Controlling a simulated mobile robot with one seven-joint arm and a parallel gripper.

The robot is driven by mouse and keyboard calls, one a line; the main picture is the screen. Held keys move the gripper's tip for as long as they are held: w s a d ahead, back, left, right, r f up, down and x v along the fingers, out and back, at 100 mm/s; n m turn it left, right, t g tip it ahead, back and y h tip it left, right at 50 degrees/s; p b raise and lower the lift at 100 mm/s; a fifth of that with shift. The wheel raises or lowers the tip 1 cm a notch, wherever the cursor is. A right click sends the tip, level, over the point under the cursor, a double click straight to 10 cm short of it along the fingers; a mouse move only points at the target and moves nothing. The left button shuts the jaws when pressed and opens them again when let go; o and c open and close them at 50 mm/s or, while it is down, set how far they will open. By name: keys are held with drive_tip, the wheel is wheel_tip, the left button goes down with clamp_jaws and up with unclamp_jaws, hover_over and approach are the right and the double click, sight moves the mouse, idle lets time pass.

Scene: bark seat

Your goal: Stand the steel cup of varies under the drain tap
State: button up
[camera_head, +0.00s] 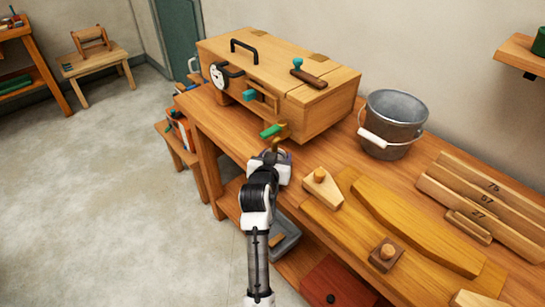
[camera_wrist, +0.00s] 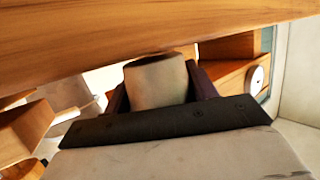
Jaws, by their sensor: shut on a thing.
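The drain tap, with a green handle (camera_head: 270,131) and a brass-coloured spout, sticks out low on the front of the wooden box (camera_head: 320,115). My gripper (camera_head: 275,154) is just below and in front of it at the bench's front edge. In the wrist view my gripper (camera_wrist: 158,92) is shut on a dull grey-beige round piece, which I take for the steel cup (camera_wrist: 157,82). In the head view the cup is mostly hidden by my gripper. I cannot tell whether it touches the bench or is exactly under the spout.
A grey bucket (camera_head: 392,125) stands right of the box. A wooden block with a knob (camera_head: 321,188) and curved boards (camera_head: 420,230) lie on the bench to the right. In the wrist view a wooden surface (camera_wrist: 80,45) passes close above the cup. A round dial (camera_wrist: 257,77) shows at right.

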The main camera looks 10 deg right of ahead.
drive_tip(key=shift+f, duration=0.25)
idle(0.3)
drive_tip(key=o, duration=1.2)
drive_tip(key=shift+s, duration=0.15)
